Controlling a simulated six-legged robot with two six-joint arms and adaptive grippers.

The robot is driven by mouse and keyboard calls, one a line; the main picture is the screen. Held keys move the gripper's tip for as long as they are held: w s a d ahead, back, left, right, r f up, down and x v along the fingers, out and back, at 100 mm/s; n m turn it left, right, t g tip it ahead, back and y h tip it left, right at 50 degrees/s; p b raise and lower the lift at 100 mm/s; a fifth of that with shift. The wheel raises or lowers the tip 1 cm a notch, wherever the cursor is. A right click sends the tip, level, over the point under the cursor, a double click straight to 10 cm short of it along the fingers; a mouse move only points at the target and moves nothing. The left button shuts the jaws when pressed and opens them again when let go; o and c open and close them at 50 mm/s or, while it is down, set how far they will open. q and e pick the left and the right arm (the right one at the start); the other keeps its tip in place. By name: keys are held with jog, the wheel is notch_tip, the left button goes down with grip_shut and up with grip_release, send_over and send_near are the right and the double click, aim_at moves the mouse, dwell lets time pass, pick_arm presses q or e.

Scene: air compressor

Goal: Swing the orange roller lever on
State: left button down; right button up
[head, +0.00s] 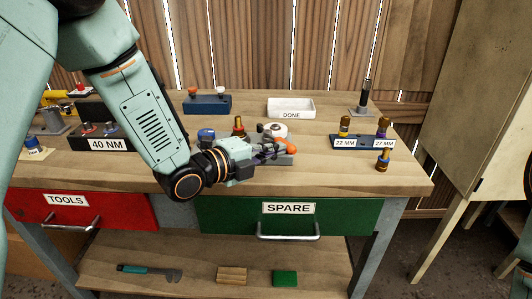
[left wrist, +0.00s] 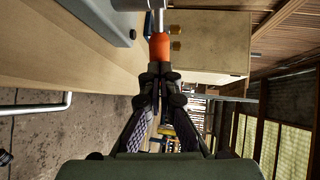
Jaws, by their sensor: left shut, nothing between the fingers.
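The orange roller lever (head: 286,145) is at the middle of the workbench, on a small grey unit (head: 287,159) partly hidden behind my left gripper. In the left wrist view the orange roller (left wrist: 159,46) sits at the end of a bright metal rod, straight ahead of the fingertips. My left gripper (head: 268,147) is beside the lever, on its left in the head view. Its fingers (left wrist: 160,69) are together with nothing between them. The tips are very close to the roller; I cannot tell if they touch. My right gripper is not in view.
A blue block (head: 207,104), a DONE tray (head: 291,107) and a labelled 22/27 MM holder (head: 362,142) stand farther off.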

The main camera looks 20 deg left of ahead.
aim_at(291, 145)
pick_arm(q)
jog(key=shift+w+d+f+n+y, duration=0.1)
jog(key=shift+d+f+n+y, duration=0.05)
jog(key=shift+d+n+y, duration=0.2)
jog(key=shift+w+d+b, duration=0.45)
jog(key=shift+w+d, duration=0.1)
jog(key=shift+d, duration=0.1)
jog(key=shift+w+d, duration=0.7)
jog(key=shift+w, duration=0.1)
jog(key=shift+w+d, duration=0.2)
jog(key=shift+w, duration=0.3)
jog(key=shift+w+d, duration=0.1)
jog(key=shift+w, duration=0.05)
